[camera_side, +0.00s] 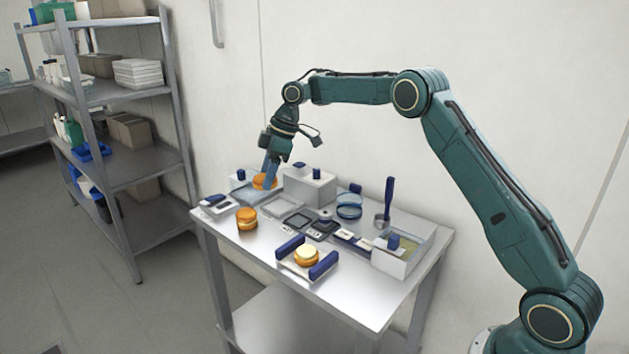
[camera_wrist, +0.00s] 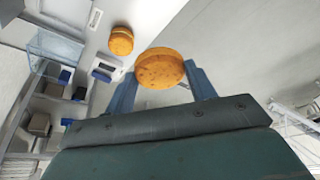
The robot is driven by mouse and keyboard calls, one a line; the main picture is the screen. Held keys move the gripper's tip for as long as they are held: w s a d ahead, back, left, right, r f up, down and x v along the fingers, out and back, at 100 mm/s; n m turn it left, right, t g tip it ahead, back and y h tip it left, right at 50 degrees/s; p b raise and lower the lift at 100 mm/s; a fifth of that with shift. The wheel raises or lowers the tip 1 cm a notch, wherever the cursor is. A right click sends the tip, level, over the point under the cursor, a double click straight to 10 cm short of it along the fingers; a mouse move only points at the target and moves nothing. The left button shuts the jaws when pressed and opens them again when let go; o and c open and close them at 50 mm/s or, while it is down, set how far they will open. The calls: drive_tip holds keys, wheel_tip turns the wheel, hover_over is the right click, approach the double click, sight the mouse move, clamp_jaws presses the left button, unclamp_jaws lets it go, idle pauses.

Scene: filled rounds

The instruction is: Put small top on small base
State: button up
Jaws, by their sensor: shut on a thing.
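My gripper (camera_side: 269,180) is at the back left of the table, its blue fingers pointing down. It is shut on an orange-brown round (camera_side: 262,183), which I take to be the small top. In the wrist view this round (camera_wrist: 160,66) sits between the two blue fingers of my gripper (camera_wrist: 163,80). A smaller-looking round (camera_side: 306,256) with a pale cream upper face lies on a white plate between two blue bars at the table's front; it may be the small base. The held round is well apart from it, to its back left.
A stacked orange round with a pale middle (camera_side: 247,219) stands at the table's left; it shows in the wrist view too (camera_wrist: 121,41). A grey block (camera_side: 310,188), shallow trays (camera_side: 278,207), a blue-rimmed dish (camera_side: 349,207), a ladle cup (camera_side: 382,221) and a clear bin (camera_side: 405,256) crowd the table.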

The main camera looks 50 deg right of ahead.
drive_tip(key=s+f+n+g, duration=0.1)
drive_tip(key=s+f+n, duration=0.2)
drive_tip(key=s, duration=0.3)
drive_tip(key=s+d+f+n+g+y, duration=0.1)
drive_tip(key=s+f+n, duration=0.3)
drive_tip(key=s, duration=0.2)
drive_tip(key=shift+d+f, duration=0.1)
drive_tip(key=shift+f, duration=0.15)
hover_over(305, 252)
drive_tip(key=d, duration=0.1)
drive_tip(key=shift+d+f, duration=0.15)
drive_tip(key=shift+f, duration=2.55)
drive_tip(key=shift+f, duration=0.85)
drive_tip(key=o, duration=0.8)
drive_tip(key=shift+c, duration=0.2)
drive_tip(key=shift+o, duration=0.4)
drive_tip(key=o, duration=0.4)
drive_tip(key=shift+c, duration=0.2)
